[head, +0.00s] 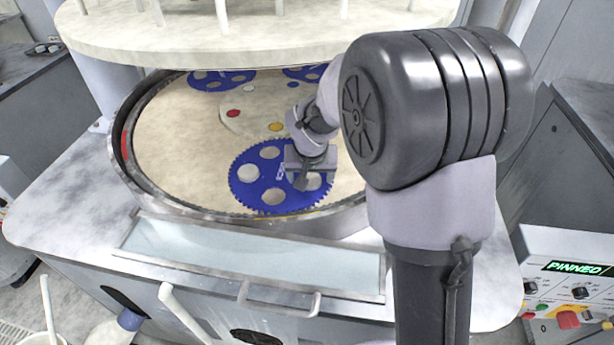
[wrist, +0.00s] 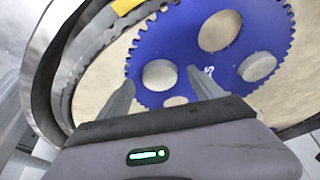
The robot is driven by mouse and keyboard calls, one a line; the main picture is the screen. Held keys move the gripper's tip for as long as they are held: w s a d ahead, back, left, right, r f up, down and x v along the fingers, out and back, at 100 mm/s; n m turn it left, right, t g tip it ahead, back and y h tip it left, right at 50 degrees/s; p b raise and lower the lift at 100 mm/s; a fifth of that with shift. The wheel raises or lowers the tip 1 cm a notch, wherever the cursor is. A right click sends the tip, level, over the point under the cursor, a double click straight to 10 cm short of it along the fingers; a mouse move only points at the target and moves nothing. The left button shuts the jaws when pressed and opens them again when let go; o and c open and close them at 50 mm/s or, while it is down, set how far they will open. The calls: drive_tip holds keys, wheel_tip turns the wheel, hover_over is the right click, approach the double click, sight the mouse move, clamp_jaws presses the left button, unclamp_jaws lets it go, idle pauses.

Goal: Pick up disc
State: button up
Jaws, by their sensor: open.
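A blue toothed carrier (head: 272,176) with round holes lies on the beige platen at the front; it also fills the upper part of the wrist view (wrist: 190,55). A pale grey disc (wrist: 160,75) sits in one hole of the carrier, between and just beyond my fingertips in the wrist view. Another grey disc (wrist: 257,66) sits in a hole to its right. My gripper (wrist: 159,86) is open and empty, pointing down at the carrier. In the head view my gripper (head: 303,184) is over the carrier's right part and hides some of it.
The platen (head: 180,150) is ringed by a raised metal rim (head: 125,160). Two more blue carriers (head: 222,80) (head: 303,73) lie at the back. A thick pale upper plate (head: 250,45) hangs above the back. A control panel (head: 570,290) reading "PINNED" stands at right.

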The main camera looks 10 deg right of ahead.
drive_tip(key=shift+w+d+f, duration=0.1)
drive_tip(key=shift+w+f, duration=0.15)
drive_tip(key=shift+f, duration=0.4)
drive_tip(key=shift+s, duration=0.15)
drive_tip(key=shift+c, duration=0.5)
